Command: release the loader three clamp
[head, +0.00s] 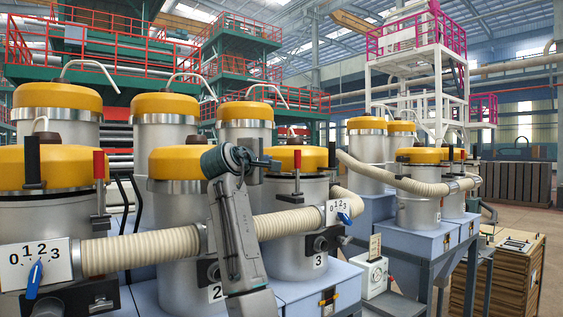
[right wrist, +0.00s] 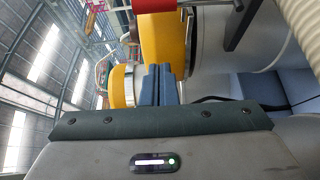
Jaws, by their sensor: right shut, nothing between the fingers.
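Loader three (head: 306,240) is a grey metal drum marked "3", with a yellow lid (head: 318,156). A clamp with a red handle (head: 297,160) stands upright on its front side, and a black-handled clamp (head: 332,154) is at its right edge. My right gripper (head: 268,163) is just left of the red handle, at lid height. In the right wrist view its blue fingers (right wrist: 160,84) are together and empty, in front of a yellow lid (right wrist: 163,42). A red handle (right wrist: 154,4) shows at the top edge, apart from the fingers. My left gripper is out of view.
A ribbed beige hose (head: 145,250) crosses low in front of the loaders. Dial plates (head: 338,212) numbered 0 to 3 carry blue pointers. Loader two (head: 180,240) stands close on the left. More yellow-lidded loaders (head: 417,200) and a wooden cabinet (head: 505,270) are at the right.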

